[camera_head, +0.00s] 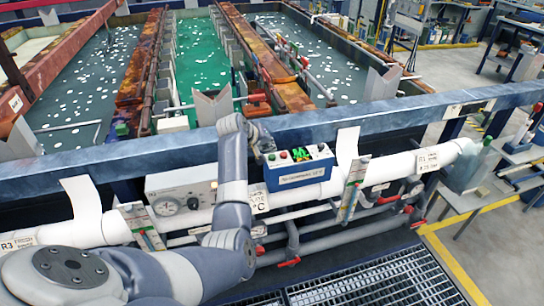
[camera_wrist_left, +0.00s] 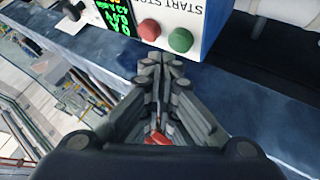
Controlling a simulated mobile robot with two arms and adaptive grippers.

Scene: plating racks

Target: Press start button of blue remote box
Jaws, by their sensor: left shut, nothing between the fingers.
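The blue remote box (camera_head: 298,172) sits on the blue rail in the head view, with a white top panel. In the left wrist view, its top panel (camera_wrist_left: 181,10) has upside-down START and STOP lettering, a red button (camera_wrist_left: 149,29), a green button (camera_wrist_left: 180,40) and a lit green display (camera_wrist_left: 116,16). My left gripper (camera_head: 266,147) is at the box's left end in the head view. In the wrist view the gripper (camera_wrist_left: 161,62) is shut and empty, its tips just below the two buttons in the picture. Contact with a button is not visible. My right gripper is out of view.
A grey gauge box (camera_head: 182,196) stands left of my left forearm. A thick white pipe (camera_head: 400,168) with valves runs below the blue rail (camera_head: 365,122). Liquid tanks (camera_head: 195,60) lie behind it. Floor grating (camera_head: 370,285) is at the front right.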

